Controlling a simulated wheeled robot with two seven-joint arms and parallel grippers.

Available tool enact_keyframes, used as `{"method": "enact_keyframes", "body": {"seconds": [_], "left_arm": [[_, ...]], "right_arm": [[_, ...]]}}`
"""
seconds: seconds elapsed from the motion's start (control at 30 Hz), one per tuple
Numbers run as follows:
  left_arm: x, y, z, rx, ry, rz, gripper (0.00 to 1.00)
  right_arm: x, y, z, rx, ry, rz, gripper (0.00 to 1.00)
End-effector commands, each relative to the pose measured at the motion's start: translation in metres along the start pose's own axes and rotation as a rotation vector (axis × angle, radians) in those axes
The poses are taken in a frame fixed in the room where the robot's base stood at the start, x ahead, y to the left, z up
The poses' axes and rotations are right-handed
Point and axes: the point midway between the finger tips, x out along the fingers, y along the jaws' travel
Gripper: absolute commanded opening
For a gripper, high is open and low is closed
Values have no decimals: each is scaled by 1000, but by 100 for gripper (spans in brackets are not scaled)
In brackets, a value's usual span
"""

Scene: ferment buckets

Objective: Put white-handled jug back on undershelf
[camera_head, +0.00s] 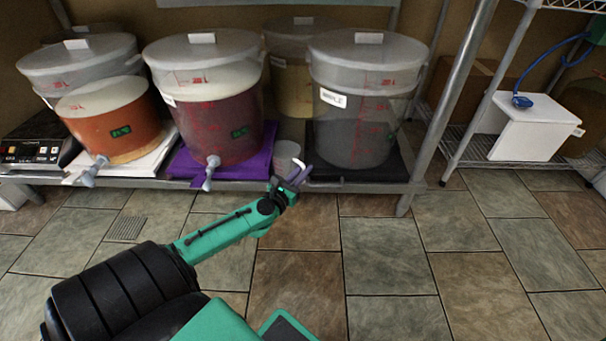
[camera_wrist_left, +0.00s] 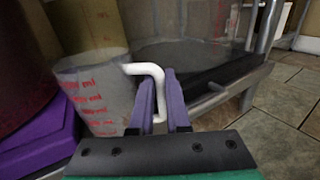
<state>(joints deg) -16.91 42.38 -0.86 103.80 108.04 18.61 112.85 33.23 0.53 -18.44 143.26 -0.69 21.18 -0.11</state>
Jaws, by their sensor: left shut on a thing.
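The white-handled jug (camera_head: 286,156) is a small clear measuring jug with red markings. In the head view it is at the undershelf (camera_head: 345,186), between the purple mat and the black mat. The jug also shows in the left wrist view (camera_wrist_left: 95,92), with its white handle (camera_wrist_left: 157,82) on the right. My left gripper (camera_head: 297,178) is shut on that handle; its purple fingers (camera_wrist_left: 159,105) lie on both sides of it. The jug looks about upright. Its base is partly hidden, so I cannot tell whether it touches the shelf. My right gripper is not in view.
A bucket of dark red liquid (camera_head: 215,115) on a purple mat (camera_head: 222,170) stands left of the jug. A grey bucket (camera_head: 350,130) on a black mat stands right. A metal leg (camera_head: 450,90) rises at the shelf's right end. The tiled floor in front is clear.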

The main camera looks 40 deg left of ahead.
Motion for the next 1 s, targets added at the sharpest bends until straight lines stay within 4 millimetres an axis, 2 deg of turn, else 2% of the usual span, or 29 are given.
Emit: {"method": "enact_keyframes", "body": {"seconds": [0.17, 0.2, 0.23, 0.27, 0.67, 0.87, 1.0], "left_arm": [[0, 0, -3, -1, 0, 0, 0], [0, 0, -2, 0, 0, 0, 26], [0, 0, -2, 0, 0, 0, 37], [0, 0, -2, 0, 0, 0, 44], [-2, 0, 2, 0, 1, 0, 44], [-32, 0, 1, -2, 5, 0, 44], [-63, 0, 0, -1, 6, 0, 44]], "right_arm": [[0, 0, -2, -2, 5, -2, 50], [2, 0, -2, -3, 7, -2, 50], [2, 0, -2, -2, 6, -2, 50], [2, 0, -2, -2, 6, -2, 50], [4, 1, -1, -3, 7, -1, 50], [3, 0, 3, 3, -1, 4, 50], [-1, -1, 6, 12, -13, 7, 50]]}}
